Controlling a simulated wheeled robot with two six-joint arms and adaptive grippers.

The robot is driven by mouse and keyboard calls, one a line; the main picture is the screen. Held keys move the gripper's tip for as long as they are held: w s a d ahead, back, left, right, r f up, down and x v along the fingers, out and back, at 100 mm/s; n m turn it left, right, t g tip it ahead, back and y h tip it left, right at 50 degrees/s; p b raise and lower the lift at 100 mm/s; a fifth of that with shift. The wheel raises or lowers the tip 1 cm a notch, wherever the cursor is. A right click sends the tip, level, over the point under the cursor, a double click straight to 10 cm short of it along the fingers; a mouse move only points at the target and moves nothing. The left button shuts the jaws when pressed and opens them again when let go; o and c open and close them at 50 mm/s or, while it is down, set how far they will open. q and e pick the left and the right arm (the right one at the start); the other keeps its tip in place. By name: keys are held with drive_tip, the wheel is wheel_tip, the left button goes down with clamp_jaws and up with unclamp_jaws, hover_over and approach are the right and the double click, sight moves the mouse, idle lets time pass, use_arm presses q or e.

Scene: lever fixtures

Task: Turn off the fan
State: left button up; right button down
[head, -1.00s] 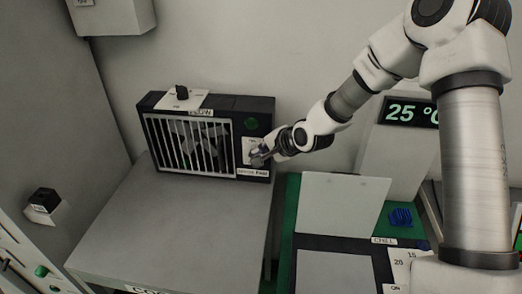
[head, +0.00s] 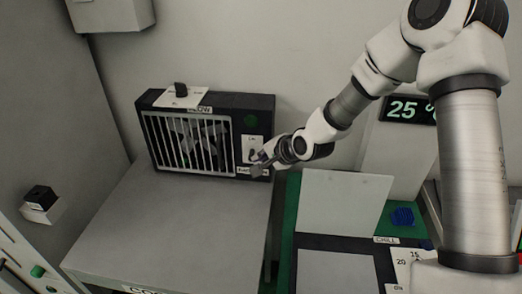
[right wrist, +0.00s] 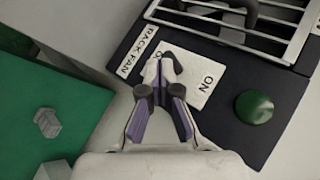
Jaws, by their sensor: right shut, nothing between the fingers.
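The fan (head: 190,145) is a dark box with a white barred grille, standing at the back of the grey bench. A white switch plate (head: 252,143) sits at the right of its front; in the right wrist view the plate (right wrist: 200,98) reads ON, with a RACK FAN label (right wrist: 138,52) beside it. My right gripper (head: 258,169) is shut and empty, its tips in front of the plate's lower part. In the right wrist view the gripper (right wrist: 165,65) covers part of the plate, including the other lettering. The switch lever's position cannot be told. My left gripper is out of view.
A dark knob (head: 181,90) on a white plate tops the fan box. A green round button (head: 250,121) sits above the switch plate. At right stand a green-based fixture labelled CHILL (head: 386,240) and a 25-degree display (head: 404,110). The grey bench top (head: 180,215) is clear.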

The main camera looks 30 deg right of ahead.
drive_tip(key=shift+f, duration=0.45)
drive_tip(key=shift+r+p, duration=0.45)
drive_tip(key=shift+r, duration=0.4)
drive_tip(key=v, duration=1.2)
